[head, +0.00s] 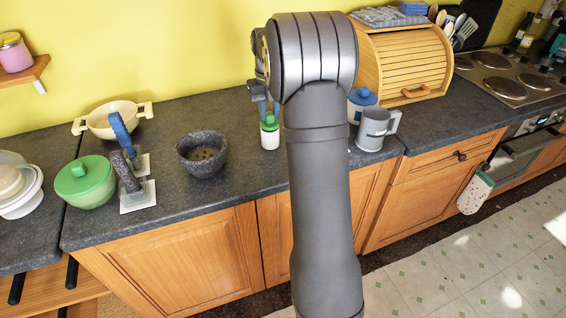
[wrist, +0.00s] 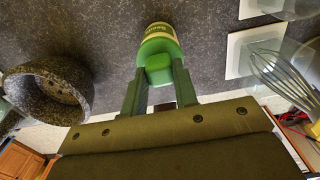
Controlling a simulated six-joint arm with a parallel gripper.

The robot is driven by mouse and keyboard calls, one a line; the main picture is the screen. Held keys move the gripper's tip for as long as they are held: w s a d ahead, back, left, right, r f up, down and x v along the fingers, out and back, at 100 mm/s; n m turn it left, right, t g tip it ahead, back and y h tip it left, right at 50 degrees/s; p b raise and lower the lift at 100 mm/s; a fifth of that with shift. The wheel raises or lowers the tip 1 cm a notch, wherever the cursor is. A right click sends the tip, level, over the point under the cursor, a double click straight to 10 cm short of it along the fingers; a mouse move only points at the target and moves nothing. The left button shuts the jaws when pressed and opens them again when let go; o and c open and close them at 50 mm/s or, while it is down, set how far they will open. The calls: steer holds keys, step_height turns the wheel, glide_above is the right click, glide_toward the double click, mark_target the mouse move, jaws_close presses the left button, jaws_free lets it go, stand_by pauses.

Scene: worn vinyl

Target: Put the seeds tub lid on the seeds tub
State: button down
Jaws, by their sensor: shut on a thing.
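The seeds tub (head: 270,140) is a small white pot standing upright on the dark counter, just left of my arm in the head view. In the wrist view, its pale label band (wrist: 157,29) shows at the top centre. The green seeds tub lid (head: 269,124) is at the tub's top, and its knob shows in the wrist view (wrist: 158,73). My gripper (head: 267,110) is above the tub, pointing down, with its fingers shut on the lid. The lid lines up with the tub; I cannot tell whether it is fully seated.
A dark stone mortar (head: 202,155) stands left of the tub. A grey mug (head: 374,130) and a blue-lidded pot (head: 362,99) stand to the right. A green lidded pot (head: 86,183) and a cream pan (head: 112,119) are farther left. A whisk (wrist: 288,75) shows at right in the wrist view.

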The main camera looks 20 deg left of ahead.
steer(key=shift+f, duration=0.5)
steer(key=c, duration=1.1)
jaws_free()
steer(key=shift+o, duration=0.2)
steer(key=shift+r, duration=0.1)
steer(key=shift+r, duration=3.9)
steer(key=shift+r, duration=0.1)
step_height(320, 180, up, 17)
steer(key=shift+r, duration=0.15)
